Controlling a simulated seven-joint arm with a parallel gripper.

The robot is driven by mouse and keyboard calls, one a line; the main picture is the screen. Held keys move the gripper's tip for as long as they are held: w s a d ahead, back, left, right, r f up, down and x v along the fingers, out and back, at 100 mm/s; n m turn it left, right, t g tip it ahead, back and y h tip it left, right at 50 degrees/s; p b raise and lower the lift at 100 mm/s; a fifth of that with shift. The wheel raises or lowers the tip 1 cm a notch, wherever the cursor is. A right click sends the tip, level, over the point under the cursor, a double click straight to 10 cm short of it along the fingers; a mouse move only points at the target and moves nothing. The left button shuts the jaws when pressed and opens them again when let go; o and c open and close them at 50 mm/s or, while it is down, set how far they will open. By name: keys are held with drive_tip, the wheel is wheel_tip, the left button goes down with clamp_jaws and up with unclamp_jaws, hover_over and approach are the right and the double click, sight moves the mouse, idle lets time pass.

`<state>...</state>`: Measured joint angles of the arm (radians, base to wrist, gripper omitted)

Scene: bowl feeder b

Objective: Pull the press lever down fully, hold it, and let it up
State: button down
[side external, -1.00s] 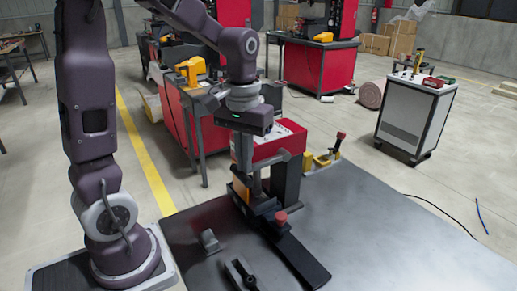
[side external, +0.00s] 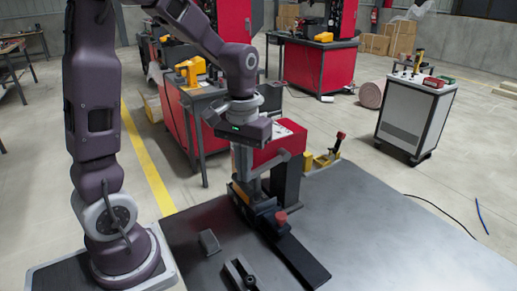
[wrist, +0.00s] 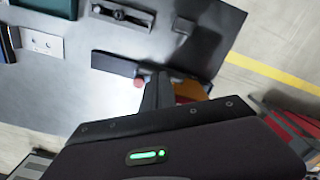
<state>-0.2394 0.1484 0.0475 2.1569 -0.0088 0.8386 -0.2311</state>
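The press has a red body (side external: 280,148) on a dark column, with a dark base (side external: 302,262) reaching forward. A round red knob (side external: 281,216) sits low at its front and seems to be the lever's end; the lever itself is hard to make out against the dark parts. My gripper (side external: 243,178) points down beside the press, left of and higher than the knob. In the wrist view, my gripper's fingers (wrist: 158,84) lie close together with no clear gap, and the knob (wrist: 139,83) shows just left of them. Whether they touch the lever is hidden.
A small grey block (side external: 209,242) and a dark slotted fixture (side external: 241,273) stand on the table (side external: 400,235) near the front. A yellow clamp with a red handle (side external: 338,143) stands behind the press. The table's right side is clear.

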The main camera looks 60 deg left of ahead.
wheel_tip(320, 180, up, 12)
drive_tip(key=shift+w, duration=0.35)
idle(0.5)
drive_tip(key=shift+f, duration=0.1)
drive_tip(key=s+d+f+m+t, duration=0.1)
drive_tip(key=s+d+m+t, duration=0.1)
drive_tip(key=s, duration=0.5)
drive_tip(key=s+d+f+m+t, duration=0.1)
drive_tip(key=s+d+m+t, duration=0.2)
drive_tip(key=s+d, duration=0.3)
drive_tip(key=shift+s+f+m+t, duration=0.3)
drive_tip(key=shift+s+f+m, duration=0.1)
drive_tip(key=shift+m, duration=0.1)
